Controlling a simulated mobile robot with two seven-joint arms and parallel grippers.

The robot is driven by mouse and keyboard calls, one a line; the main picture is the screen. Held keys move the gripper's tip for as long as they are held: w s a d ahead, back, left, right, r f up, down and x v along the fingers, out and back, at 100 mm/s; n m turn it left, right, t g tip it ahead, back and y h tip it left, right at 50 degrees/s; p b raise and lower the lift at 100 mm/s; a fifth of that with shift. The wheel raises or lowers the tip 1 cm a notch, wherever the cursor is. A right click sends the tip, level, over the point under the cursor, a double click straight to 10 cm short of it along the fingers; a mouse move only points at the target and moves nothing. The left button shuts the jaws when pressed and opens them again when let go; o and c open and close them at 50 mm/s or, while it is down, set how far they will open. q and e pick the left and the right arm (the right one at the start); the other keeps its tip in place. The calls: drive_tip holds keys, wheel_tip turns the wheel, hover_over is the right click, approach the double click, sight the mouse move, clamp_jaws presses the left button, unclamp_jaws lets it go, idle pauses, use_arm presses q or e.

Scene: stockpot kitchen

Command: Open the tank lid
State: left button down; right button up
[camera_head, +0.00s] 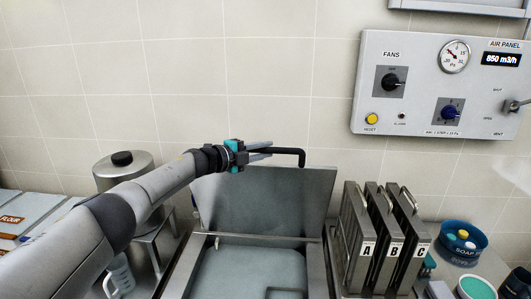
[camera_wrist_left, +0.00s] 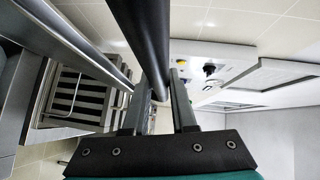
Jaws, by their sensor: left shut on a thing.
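The tank lid (camera_head: 262,207) is a grey metal plate standing raised, near upright, at the back of the tank (camera_head: 185,268). Its black bar handle (camera_head: 302,157) runs along the lid's top edge and bends down at the right end. My left gripper (camera_head: 262,149) reaches in from the left and is shut on this handle. In the left wrist view the dark handle bar (camera_wrist_left: 148,35) passes between the two fingers (camera_wrist_left: 158,95). The tank's opening shows a pale grey inside below the lid. My right gripper is in neither view.
Upright plates marked A, B and C (camera_head: 383,240) stand right of the tank. A blue soap tub (camera_head: 462,240) is farther right. A lidded metal pot (camera_head: 125,168) stands left, behind my left arm. An air panel (camera_head: 440,85) hangs on the tiled wall.

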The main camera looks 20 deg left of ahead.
use_arm(q)
drive_tip(key=shift+f, duration=0.15)
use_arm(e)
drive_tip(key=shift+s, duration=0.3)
use_arm(q)
drive_tip(key=c, duration=0.7)
unclamp_jaws()
drive_tip(key=shift+s, duration=0.1)
drive_tip(key=shift+s+a, duration=0.4)
drive_tip(key=shift+s, duration=0.15)
drive_tip(key=v, duration=0.9)
drive_tip(key=b+v, duration=0.1)
drive_tip(key=v, duration=0.3)
drive_tip(key=shift+s+a+r, duration=0.2)
drive_tip(key=shift+s+r, duration=0.1)
drive_tip(key=shift+r, duration=0.1)
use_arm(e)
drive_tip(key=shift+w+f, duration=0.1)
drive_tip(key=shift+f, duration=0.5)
use_arm(q)
drive_tip(key=shift+c, duration=0.5)
